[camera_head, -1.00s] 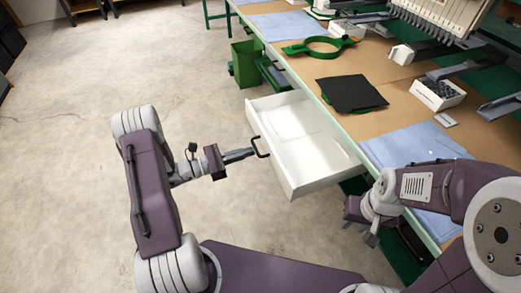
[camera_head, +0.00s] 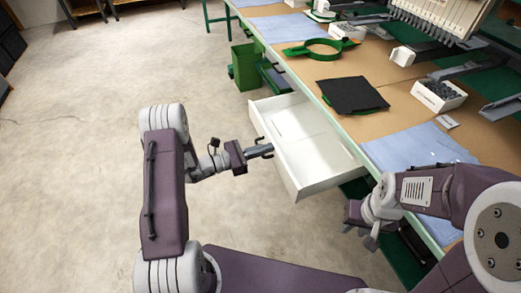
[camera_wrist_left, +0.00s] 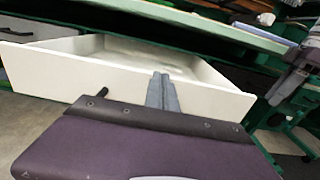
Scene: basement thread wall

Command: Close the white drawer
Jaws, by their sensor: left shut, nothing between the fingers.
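The white drawer (camera_head: 305,150) is pulled out from under the workbench and looks empty. It also shows in the left wrist view (camera_wrist_left: 55,72), with its front panel facing me. My left gripper (camera_head: 270,149) is shut and empty at the drawer's front, by the dark handle (camera_head: 259,140). In the left wrist view its fingers (camera_wrist_left: 162,90) overlap the front panel; I cannot tell if they touch it. The handle end (camera_wrist_left: 102,92) shows left of the fingers. My right gripper (camera_head: 362,222) is beside the bench edge, right of the drawer; its fingers are unclear.
The workbench (camera_head: 400,112) holds a black cloth (camera_head: 352,95), a green hoop (camera_head: 312,48), blue cloth (camera_head: 415,148) and a white box (camera_head: 438,95). A green bin (camera_head: 244,65) stands beyond the drawer. The floor (camera_head: 75,150) at left is clear.

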